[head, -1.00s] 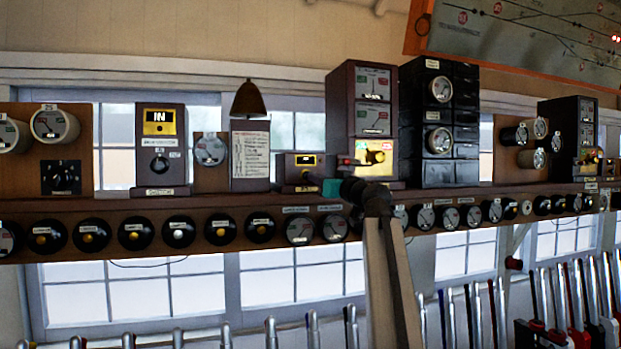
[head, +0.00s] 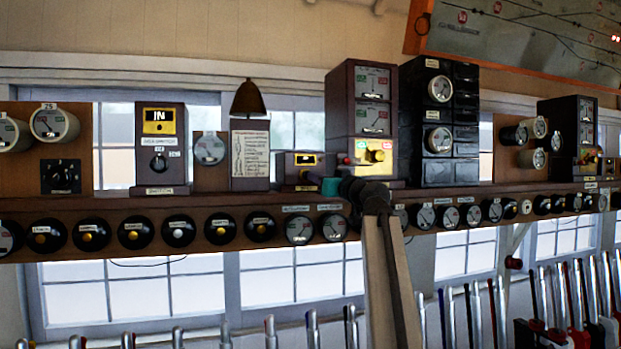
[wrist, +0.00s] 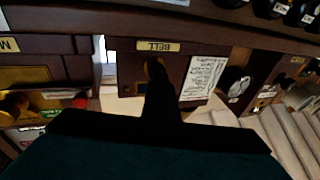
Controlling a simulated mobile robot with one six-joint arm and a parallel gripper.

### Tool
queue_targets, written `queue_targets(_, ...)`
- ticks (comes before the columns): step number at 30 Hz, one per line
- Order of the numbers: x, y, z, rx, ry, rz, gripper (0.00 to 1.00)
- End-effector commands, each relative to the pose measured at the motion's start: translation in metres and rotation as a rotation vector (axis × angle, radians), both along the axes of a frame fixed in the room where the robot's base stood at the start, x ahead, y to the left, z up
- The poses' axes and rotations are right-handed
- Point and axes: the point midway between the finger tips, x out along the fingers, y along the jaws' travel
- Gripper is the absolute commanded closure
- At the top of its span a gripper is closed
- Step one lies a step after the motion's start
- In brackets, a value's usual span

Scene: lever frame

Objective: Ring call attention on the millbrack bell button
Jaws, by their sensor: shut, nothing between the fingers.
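The bell button (wrist: 152,66) is a small brass-coloured knob on a dark brown box labelled BELL (wrist: 128,72) in the wrist view, which is upside down. The same low box (head: 290,162) stands on the shelf in the head view; I cannot read the name Millbrack there. My gripper (wrist: 157,82) is shut and empty, its dark fingers pointing at the knob and partly hiding it. I cannot tell if they touch it. In the head view my gripper (head: 314,187) is small in front of the box's lower edge, beside its teal body.
A tall instrument with a yellow panel (head: 370,150) and red button stands close right of the box. A notice board (head: 250,155) under a brown bell (head: 249,98) stands close left. Round dials line the shelf front (head: 275,206); levers stand below.

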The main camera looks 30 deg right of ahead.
Motion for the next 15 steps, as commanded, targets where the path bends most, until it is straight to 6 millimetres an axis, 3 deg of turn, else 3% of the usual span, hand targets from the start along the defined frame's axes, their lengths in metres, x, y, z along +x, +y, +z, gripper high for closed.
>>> queue_targets(15,0.012,-0.003,0.0,0.0,-0.001,0.0,1.0)
